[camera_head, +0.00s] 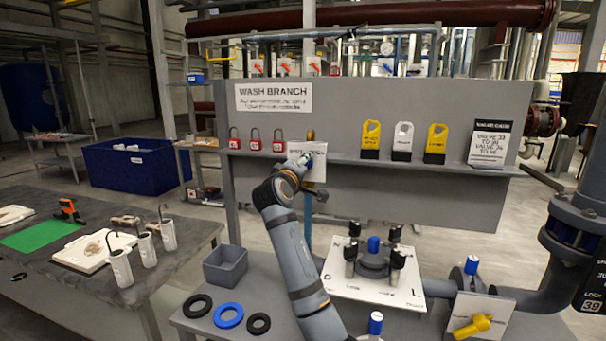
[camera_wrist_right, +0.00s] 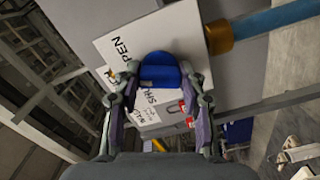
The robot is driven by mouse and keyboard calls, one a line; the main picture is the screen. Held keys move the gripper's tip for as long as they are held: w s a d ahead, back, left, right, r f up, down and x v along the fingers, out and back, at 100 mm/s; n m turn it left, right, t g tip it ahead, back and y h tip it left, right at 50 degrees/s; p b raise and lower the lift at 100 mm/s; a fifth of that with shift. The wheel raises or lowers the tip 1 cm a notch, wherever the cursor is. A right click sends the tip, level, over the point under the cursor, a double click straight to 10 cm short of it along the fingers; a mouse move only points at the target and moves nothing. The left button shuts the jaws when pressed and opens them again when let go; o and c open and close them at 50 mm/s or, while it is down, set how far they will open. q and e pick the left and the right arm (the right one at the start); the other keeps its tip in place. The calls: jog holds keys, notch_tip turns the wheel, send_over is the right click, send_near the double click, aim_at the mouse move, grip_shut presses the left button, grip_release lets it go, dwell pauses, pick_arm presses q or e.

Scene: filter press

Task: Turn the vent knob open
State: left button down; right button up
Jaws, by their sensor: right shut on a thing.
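The blue vent knob (camera_wrist_right: 161,70) sits in front of a white plate (camera_wrist_right: 118,48) with black lettering; part of the word "OPEN" reads beside it in the right wrist view. My right gripper (camera_wrist_right: 160,80) has one finger on each side of the knob and is shut on it. In the head view my right arm reaches up from the bottom to the plate (camera_head: 318,170), and my right gripper (camera_head: 302,160) hides most of the knob. The knob's exact turn angle is hard to tell. My left gripper is not in view.
A vertical pipe (camera_head: 308,233) runs below the plate. Red padlocks (camera_head: 255,140) and yellow and white tags (camera_head: 403,140) stand on the grey panel's ledge. Below are black and blue rings (camera_head: 228,315), a grey bin (camera_head: 225,264) and a white plate with clamps (camera_head: 350,284).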

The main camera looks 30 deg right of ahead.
jog(key=shift+f+m+b, duration=0.2)
jog(key=shift+m+b, duration=1.1)
jog(key=shift+m, duration=0.9)
jog(key=o, duration=1.2)
jog(key=shift+r, duration=0.1)
jog(key=shift+c, duration=0.2)
jog(key=v, duration=1.2)
jog(key=shift+a, duration=0.1)
